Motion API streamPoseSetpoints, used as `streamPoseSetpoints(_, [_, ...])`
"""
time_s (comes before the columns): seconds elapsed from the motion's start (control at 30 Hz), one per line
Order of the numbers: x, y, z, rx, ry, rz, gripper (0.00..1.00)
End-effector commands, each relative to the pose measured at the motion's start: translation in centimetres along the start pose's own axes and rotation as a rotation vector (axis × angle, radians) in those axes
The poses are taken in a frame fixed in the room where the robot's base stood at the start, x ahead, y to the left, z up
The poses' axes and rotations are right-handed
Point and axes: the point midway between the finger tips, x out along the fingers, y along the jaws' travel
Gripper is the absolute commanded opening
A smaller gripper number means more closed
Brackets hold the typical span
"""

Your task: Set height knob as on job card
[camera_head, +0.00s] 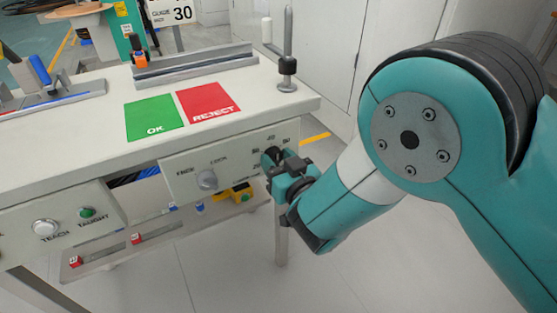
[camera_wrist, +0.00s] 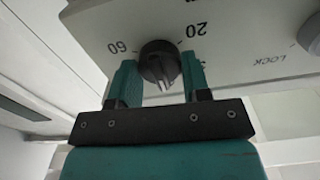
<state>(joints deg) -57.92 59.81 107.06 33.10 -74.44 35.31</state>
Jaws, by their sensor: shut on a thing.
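The black height knob (camera_wrist: 157,60) is on a pale panel with the numbers 60 and 20 printed around it. A third number is partly hidden by a finger, and the wrist view shows the print upside down. In the head view my gripper (camera_head: 279,164) is at the panel's right end and hides most of the knob. A white card (camera_head: 172,12) reading 30 stands at the back.
A grey FREE/LOCK knob (camera_head: 207,180) is left of my gripper on the same panel. Green OK (camera_head: 153,117) and red REJECT (camera_head: 208,101) mats lie on the table above. A metal post (camera_head: 288,70) stands at its right corner. TEACH and TAUGHT buttons (camera_head: 87,213) are further left.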

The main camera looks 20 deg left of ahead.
Motion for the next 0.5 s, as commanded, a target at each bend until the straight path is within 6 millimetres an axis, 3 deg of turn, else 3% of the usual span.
streamPoseSetpoints(0.27, [-0.02, -0.07, -0.03, -0.108, 0.000, -0.001, 0.20])
streamPoseSetpoints(0.5, [-0.02, -0.13, -0.05, -0.306, 0.000, -0.002, 0.20])
